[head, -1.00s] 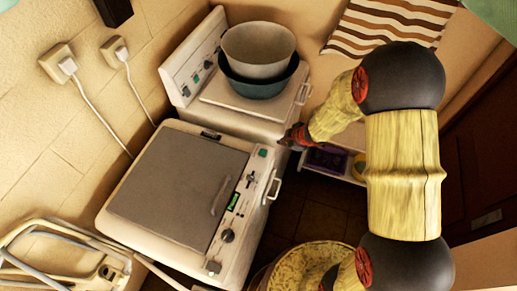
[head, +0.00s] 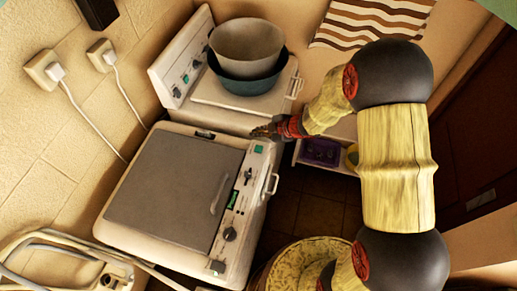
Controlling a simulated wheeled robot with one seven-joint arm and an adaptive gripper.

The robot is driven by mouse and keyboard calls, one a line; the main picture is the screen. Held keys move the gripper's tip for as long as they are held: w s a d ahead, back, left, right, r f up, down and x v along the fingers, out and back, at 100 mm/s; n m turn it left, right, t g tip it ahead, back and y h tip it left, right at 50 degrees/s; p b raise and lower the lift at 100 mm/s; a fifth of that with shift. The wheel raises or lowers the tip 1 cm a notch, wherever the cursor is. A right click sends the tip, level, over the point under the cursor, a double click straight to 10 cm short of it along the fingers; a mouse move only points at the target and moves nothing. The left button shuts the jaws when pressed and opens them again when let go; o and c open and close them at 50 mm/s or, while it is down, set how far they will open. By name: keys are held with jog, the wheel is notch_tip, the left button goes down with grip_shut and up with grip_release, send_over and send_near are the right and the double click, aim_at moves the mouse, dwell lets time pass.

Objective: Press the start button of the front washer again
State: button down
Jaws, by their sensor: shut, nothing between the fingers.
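The front washer (head: 118,238) is a cream top-loader with a grey lid (head: 165,190) that is closed. Its control strip runs along the right side, with a teal square button (head: 258,149) at the far end, a small green display (head: 232,199), and dark knobs (head: 229,234). No lettering is readable, so I cannot tell for sure which button is the start button. My gripper (head: 257,131), dark with red parts, is shut and empty. Its tip is just beyond the teal button in the picture, near the panel's far end. I cannot tell its height, and no contact shows.
A second washer (head: 215,118) stands behind, with a grey bowl (head: 247,45) in a teal basin (head: 250,84) on top. A towel bar handle (head: 272,184) sticks out from the front washer. A purple box (head: 320,150) is on a shelf at right. A round patterned stool (head: 300,262) stands in front.

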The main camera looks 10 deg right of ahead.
jog(key=b, duration=0.6)
send_over(258, 150)
notch_tip(258, 150, down, 7)
jog(key=shift+r, duration=0.1)
jog(key=shift+w+f+b, duration=0.1)
jog(key=shift+f+b, duration=0.55)
jog(key=shift+f, duration=0.15)
jog(key=shift+f, duration=0.15)
jog(key=shift+f, duration=0.3)
jog(key=shift+f+b, duration=0.45)
dwell(1.0)
jog(key=shift+r, duration=0.1)
dwell(0.6)
jog(key=shift+r+p, duration=0.8)
jog(key=shift+p, duration=0.1)
jog(key=shift+r, duration=0.1)
